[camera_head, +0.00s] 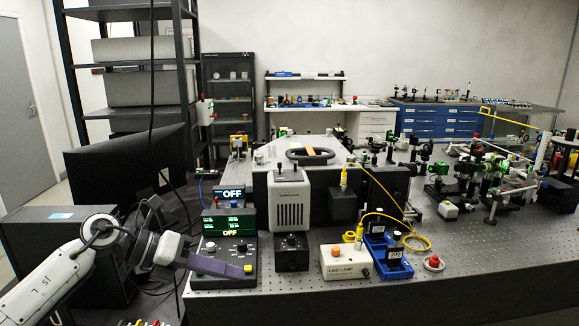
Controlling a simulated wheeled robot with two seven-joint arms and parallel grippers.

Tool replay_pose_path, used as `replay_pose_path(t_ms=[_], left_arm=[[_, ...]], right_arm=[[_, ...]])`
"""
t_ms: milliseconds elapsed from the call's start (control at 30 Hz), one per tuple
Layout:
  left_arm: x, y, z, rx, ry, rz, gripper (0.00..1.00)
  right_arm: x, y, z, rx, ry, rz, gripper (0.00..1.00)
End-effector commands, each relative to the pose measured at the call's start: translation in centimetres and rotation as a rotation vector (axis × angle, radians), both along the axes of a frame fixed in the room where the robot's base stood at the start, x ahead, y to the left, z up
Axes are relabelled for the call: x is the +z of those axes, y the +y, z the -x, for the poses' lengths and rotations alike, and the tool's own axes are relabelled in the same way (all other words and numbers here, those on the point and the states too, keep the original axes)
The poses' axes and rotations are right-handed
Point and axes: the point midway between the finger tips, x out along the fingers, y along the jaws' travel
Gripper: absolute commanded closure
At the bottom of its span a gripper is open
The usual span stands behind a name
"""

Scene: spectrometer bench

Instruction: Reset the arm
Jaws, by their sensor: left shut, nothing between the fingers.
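My left arm (55,285) comes in from the lower left, white with a dark wrist. The fingers are shut and empty. They are in front of the left control box (225,246), which shows green digits and OFF, and they cover part of its lower front in the picture. I cannot tell whether they touch it. My right gripper does not show.
A black knob box (292,252), a cream lamp box (346,263) and blue trays (391,265) stand along the front of the optical table (470,262). A grey spectrometer unit (289,203) stands behind. Dense optics fill the right. A black monitor (125,170) stands behind my arm.

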Motion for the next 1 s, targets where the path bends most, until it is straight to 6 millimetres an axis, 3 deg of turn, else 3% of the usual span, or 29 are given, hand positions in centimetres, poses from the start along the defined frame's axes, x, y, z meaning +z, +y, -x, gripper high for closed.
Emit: replay_pose_path(t_ms=[33, 133, 200, 300, 433, 567, 667, 800, 900, 1000], left_arm=[[-1.0, -2.4, 1.2, 0.008, 0.041, 0.111, 1.0], [-1.5, -6.1, 3.0, 0.072, 0.136, 0.372, 1.0], [-1.7, -7.6, 4.0, 0.153, 0.225, 0.565, 1.0], [-2.6, -7.9, 4.8, 0.311, 0.375, 0.82, 1.0], [-6.0, -5.8, 5.6, 0.584, 0.606, 1.106, 1.0], [-12.4, -2.1, 7.8, 0.922, 0.862, 1.326, 1.0], [-18.6, 0.8, 11.3, 1.207, 1.066, 1.438, 1.0], [-26.2, 3.4, 18.0, 1.563, 1.314, 1.508, 1.0], [-30.0, 4.2, 23.0, 1.771, 1.458, 1.516, 1.0], [-32.5, 4.6, 27.1, 1.924, 1.562, 1.505, 1.0]], right_arm=[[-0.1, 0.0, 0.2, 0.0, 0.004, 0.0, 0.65], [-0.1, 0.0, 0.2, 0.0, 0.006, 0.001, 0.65], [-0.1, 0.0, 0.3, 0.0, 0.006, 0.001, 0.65], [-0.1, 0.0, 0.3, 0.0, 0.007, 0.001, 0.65], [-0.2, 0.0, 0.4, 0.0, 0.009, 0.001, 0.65], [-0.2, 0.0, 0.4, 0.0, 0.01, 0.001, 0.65], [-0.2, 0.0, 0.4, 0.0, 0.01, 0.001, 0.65], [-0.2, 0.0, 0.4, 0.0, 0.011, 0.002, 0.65], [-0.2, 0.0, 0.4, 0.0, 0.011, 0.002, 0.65], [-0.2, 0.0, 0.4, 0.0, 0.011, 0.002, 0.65]])
